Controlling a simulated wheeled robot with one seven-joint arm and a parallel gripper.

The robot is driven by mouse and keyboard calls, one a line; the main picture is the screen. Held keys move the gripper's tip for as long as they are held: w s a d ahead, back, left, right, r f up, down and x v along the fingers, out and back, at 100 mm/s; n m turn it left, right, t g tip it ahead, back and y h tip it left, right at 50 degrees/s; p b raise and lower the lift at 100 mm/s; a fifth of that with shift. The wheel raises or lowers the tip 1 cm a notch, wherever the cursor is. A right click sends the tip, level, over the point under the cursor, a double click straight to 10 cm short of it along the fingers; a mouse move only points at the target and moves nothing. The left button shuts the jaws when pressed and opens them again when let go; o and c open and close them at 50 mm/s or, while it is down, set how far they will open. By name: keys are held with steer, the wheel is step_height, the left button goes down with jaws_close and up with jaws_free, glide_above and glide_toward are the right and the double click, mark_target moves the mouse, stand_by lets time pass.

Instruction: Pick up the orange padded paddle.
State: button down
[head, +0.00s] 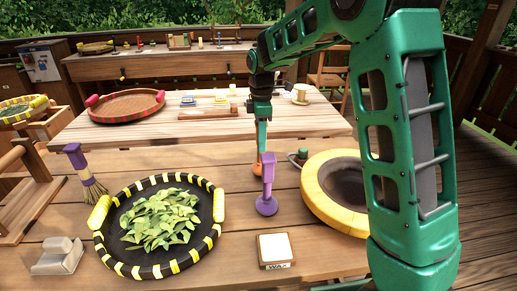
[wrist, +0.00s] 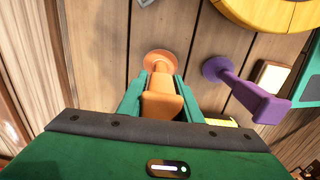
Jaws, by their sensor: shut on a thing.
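The orange padded paddle (wrist: 160,104) stands between the two green fingers of my gripper (wrist: 158,88) in the wrist view. The fingers are shut on its handle from both sides, and its round orange pad shows beyond them. In the head view a small part of the orange paddle (head: 259,168) shows below my gripper (head: 261,135), behind a purple paddle. I cannot tell whether its pad touches the table. The purple paddle (head: 267,190) stands upright on the table, close by and apart; it also shows right of my gripper in the wrist view (wrist: 245,92).
A yellow-rimmed pan opening (head: 313,190) lies to the right. A black-and-yellow tray (head: 101,246) of green leaves lies left. A wax block (head: 274,250) is in front, a purple-handled brush (head: 84,172) at left. A rear table (head: 300,122) holds a red-handled round tray (head: 126,91).

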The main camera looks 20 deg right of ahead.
step_height(320, 180, up, 16)
steer(key=shift+f, duration=0.2)
steer(key=c, duration=1.9)
jaws_free()
jaws_close()
